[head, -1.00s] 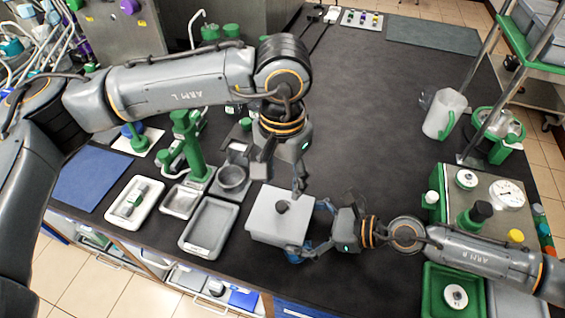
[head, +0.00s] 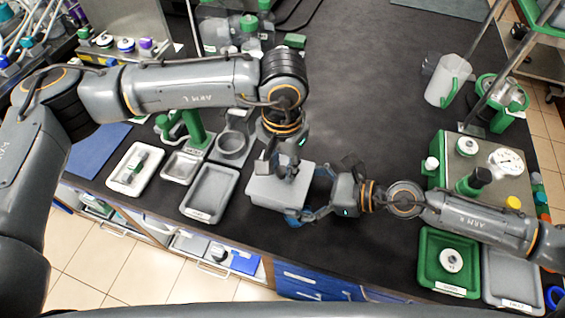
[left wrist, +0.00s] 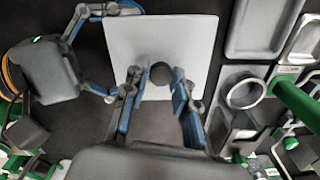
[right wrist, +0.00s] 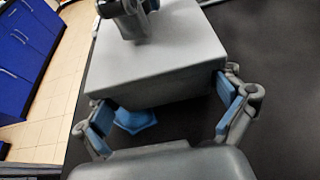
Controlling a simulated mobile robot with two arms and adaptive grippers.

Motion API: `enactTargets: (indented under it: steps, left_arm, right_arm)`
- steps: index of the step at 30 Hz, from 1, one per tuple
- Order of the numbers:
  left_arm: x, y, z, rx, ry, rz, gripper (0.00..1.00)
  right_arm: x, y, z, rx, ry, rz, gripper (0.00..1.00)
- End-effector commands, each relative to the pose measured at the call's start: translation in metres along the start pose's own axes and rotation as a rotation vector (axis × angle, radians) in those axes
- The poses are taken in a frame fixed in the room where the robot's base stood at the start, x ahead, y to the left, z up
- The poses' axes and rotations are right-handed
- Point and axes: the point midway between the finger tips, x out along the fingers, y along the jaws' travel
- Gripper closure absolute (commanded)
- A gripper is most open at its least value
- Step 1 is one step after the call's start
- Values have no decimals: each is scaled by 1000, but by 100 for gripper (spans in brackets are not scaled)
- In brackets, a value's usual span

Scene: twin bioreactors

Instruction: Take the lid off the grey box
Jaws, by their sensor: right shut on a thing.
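The grey box (right wrist: 165,88) stands on the dark bench with its flat, lighter grey lid (head: 265,184) on top. The lid has a round dark knob (left wrist: 164,80) in its middle. My left gripper (left wrist: 160,98) is above the lid, pointing down. Its two blue-padded fingers are apart, one on each side of the knob, with gaps visible. In the head view the left gripper (head: 284,172) hides the knob. My right gripper (right wrist: 166,106) is shut on the grey box from the side, with a finger at each end of the near face.
A small blue thing (right wrist: 135,119) shows low against the box's near side. Grey trays (head: 210,194) and a ring-topped stand (head: 232,144) are left of the box. A steel unit with a gauge (head: 503,162) and a green tray (head: 430,265) are right.

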Motion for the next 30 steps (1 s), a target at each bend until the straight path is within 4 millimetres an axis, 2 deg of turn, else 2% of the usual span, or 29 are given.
enactTargets:
  steps: [1,3,19,30]
  left_arm:
    - [0,0,0,0,0,0,89]
    - [0,0,0,0,0,0,100]
    - [-1,0,0,0,1,0,100]
    - [-12,0,0,0,1,0,100]
  right_arm:
    - [0,1,-1,1,2,2,63]
    - [0,1,-1,1,2,2,63]
    - [0,1,-1,2,3,2,63]
    - [0,1,-2,2,3,2,63]
